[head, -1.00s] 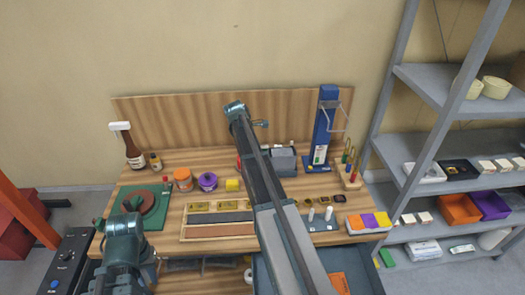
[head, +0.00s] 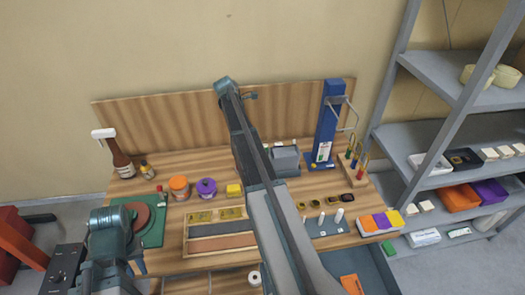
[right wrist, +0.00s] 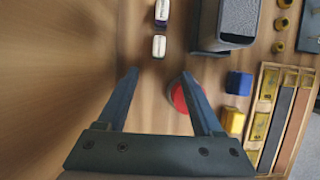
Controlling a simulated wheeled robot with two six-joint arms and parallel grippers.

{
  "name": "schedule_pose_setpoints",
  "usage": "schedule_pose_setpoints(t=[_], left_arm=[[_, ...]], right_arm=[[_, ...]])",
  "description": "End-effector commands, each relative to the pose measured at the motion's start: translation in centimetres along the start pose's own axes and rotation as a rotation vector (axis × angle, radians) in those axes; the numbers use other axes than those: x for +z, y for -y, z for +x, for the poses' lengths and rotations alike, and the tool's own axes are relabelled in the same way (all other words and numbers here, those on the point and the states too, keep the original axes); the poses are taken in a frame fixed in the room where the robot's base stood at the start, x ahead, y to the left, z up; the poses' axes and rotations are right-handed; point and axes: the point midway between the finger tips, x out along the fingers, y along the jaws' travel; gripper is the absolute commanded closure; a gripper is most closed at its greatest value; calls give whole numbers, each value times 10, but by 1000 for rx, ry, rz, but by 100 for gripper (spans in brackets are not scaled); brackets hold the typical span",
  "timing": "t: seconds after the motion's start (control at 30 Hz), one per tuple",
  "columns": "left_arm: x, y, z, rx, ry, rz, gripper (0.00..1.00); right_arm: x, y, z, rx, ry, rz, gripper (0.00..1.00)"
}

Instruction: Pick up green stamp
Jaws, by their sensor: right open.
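I cannot make out a green stamp for certain. A small wooden rack (head: 354,180) at the bench's right holds thin upright pieces with coloured handles, too small to identify surely. My right gripper (right wrist: 160,73) is open and empty above the bench in the right wrist view; in the head view my own arm hides it. A red round object (right wrist: 178,98) shows beside and partly behind its right finger. My left gripper (head: 110,220) is at the bench's front left, near the green mat (head: 153,238); its jaws cannot be read.
A wooden back panel (head: 160,120) bounds the bench. A blue stand (head: 326,130) and grey box (head: 284,163) stand at the back. An orange jar (head: 179,187), purple round item (head: 206,188) and wooden tray (head: 184,244) lie mid-bench. A grey shelf unit (head: 412,160) stands right.

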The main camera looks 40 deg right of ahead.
Motion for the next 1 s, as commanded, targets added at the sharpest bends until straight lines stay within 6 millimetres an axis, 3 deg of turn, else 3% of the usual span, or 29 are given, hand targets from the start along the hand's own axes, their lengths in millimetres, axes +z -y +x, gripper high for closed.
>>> schedule_pose_setpoints(t=[0.53,1.0], left_arm=[[-4,-7,72,0,0,0,73],[-5,-8,87,0,0,-1,73]], right_arm=[[-2,0,77,0,0,1,32],[1,-1,96,0,0,1,32]])
